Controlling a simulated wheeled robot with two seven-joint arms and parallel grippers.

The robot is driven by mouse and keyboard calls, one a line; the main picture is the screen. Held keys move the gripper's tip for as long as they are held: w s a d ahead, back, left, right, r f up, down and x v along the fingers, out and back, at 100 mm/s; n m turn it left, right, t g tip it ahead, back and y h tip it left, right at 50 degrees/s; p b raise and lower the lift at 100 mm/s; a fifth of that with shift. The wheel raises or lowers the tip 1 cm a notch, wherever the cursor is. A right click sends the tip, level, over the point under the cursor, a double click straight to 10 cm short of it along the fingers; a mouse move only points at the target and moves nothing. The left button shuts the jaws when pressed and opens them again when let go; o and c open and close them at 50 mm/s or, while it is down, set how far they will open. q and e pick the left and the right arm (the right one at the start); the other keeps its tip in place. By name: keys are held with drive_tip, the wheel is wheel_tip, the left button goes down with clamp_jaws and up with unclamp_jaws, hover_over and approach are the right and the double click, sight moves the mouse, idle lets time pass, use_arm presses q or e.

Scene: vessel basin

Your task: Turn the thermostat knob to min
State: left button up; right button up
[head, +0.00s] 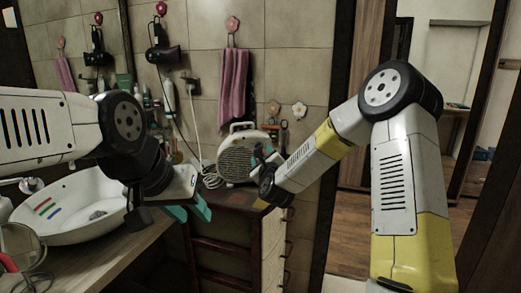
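A white portable heater (238,158) with a round grille and a top handle stands on a dark reddish-brown cabinet near the tiled wall. I cannot make out the thermostat knob; my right gripper covers part of the heater's right side. My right gripper (265,155) is at that right side, close to the heater's front edge. Whether it touches anything, and how far its fingers are apart, is too small to tell. My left gripper (190,211), with teal fingertips, is open and empty in front of the cabinet, right of the basin.
A white vessel basin (75,225) stands on the wooden counter (105,262) at left. A white cord runs down the wall behind the heater. A pink towel (232,85) and hair dryers (163,55) hang above. The doorway and wooden floor at right are clear.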

sight(259, 147)
drive_tip(key=w, duration=0.5)
drive_tip(key=w+a, duration=0.1)
drive_tip(key=w, duration=0.1)
drive_tip(key=shift+w+a, duration=0.1)
drive_tip(key=shift+w, duration=0.1)
clamp_jaws()
